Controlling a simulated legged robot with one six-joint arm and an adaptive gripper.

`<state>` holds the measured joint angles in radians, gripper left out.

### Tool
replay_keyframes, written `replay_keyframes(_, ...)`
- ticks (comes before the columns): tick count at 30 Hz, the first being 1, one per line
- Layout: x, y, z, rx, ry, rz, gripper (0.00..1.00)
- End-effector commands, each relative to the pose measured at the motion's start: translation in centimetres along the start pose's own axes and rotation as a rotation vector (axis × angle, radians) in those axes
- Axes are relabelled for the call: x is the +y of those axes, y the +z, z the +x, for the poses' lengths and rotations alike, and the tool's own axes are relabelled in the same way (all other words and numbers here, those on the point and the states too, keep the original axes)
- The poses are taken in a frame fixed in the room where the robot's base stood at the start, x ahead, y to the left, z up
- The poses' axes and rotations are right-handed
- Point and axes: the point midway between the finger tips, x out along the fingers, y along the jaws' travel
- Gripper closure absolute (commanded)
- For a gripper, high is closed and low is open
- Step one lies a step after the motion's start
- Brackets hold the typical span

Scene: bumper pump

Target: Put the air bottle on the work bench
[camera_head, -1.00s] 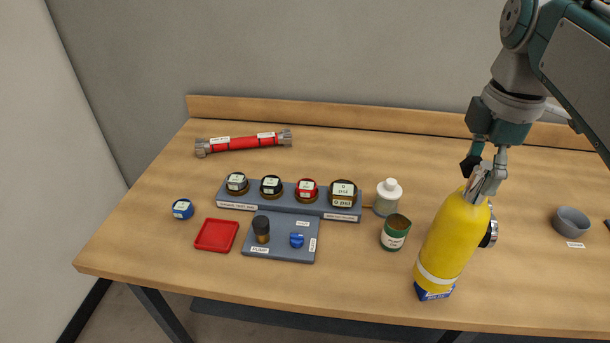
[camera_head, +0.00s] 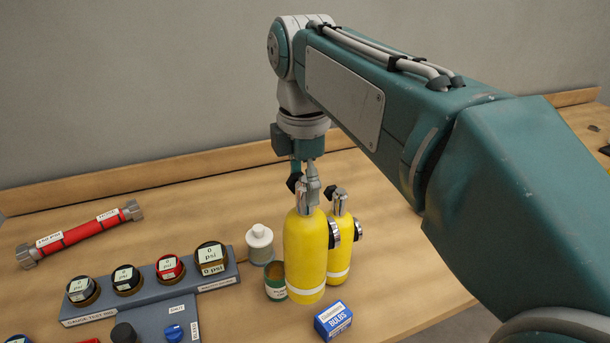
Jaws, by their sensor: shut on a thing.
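A yellow air bottle (camera_head: 305,255) with a white band near its base, a grey valve and a round gauge hangs upright below my gripper (camera_head: 304,186). My gripper is shut on its valve at the top. The bottle is over the wooden work bench (camera_head: 390,285); I cannot tell whether its base touches the top. A second yellow bottle (camera_head: 341,245) of the same kind stands upright just behind it to the right, partly hidden by it.
A blue bulbs box (camera_head: 333,320) lies in front of the bottles. A green can (camera_head: 275,282) and a white-capped bottle (camera_head: 260,245) are close on the left. The gauge test rig (camera_head: 150,295) and a red cylinder (camera_head: 78,238) are farther left. Bench right of the box is clear.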

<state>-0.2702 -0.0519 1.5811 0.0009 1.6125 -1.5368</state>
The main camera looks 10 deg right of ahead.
Motion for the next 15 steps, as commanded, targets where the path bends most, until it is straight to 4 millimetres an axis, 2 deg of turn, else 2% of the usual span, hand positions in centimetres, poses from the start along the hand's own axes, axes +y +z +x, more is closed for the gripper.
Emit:
replay_keyframes(11, -0.7, -6.5, 2.7, 0.001, 0.004, -0.005, 0.76)
replay_keyframes(15, -0.8, -8.1, 4.8, 0.0, 0.001, -0.004, 0.76)
